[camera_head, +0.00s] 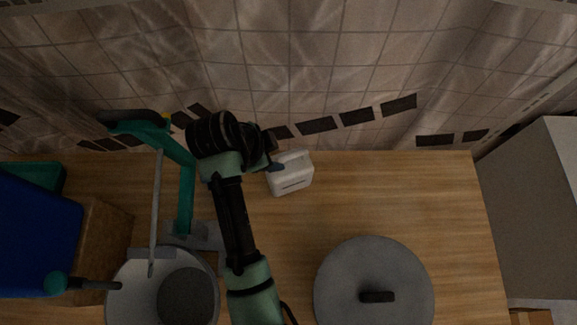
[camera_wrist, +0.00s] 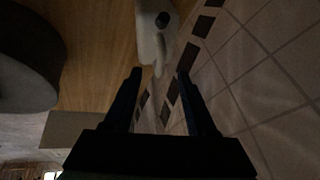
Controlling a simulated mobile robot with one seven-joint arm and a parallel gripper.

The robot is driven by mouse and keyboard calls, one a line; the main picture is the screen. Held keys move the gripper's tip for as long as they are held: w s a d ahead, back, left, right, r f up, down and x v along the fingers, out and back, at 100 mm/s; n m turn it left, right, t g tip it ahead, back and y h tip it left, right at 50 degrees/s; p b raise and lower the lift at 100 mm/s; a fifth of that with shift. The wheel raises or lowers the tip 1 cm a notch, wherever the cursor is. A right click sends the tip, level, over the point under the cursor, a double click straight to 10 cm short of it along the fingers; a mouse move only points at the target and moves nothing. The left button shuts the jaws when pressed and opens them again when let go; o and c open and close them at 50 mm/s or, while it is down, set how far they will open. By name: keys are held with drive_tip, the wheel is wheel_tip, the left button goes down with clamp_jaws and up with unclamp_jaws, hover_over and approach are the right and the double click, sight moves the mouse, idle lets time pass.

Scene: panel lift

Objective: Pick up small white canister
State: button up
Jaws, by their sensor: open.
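The small white canister (camera_head: 291,178) stands on the wooden counter near its back edge, by the tiled wall. It has a boxy body with a dark slot on one side. In the wrist view the canister (camera_wrist: 152,38) is at the top, beyond the fingertips, with a dark round spot and a pale protruding part pointing toward my gripper. My gripper (camera_wrist: 159,73) is open, with nothing between its two dark fingers. In the head view my gripper (camera_head: 274,160) is at the canister's left upper side; whether it touches is unclear.
A grey round lid with a dark handle (camera_head: 375,270) lies at the front right. A teal stand device (camera_head: 187,190) with a grey bowl (camera_head: 135,295) stands left of my arm. A blue box (camera_head: 35,235) is far left. The counter (camera_head: 410,195) right of the canister is clear.

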sight(287, 155)
drive_tip(key=shift+d+p+x, duration=0.1)
drive_tip(key=shift+p+x, duration=0.15)
drive_tip(key=shift+x, duration=1.7)
drive_tip(key=shift+d+p+x, duration=0.15)
drive_tip(key=shift+p+x, duration=0.05)
drive_tip(key=shift+x, duration=1.75)
drive_tip(key=shift+w+r, duration=0.15)
drive_tip(key=shift+c, duration=0.2)
clamp_jaws()
drive_tip(key=shift+w+r, duration=0.1)
drive_tip(key=shift+r, duration=0.05)
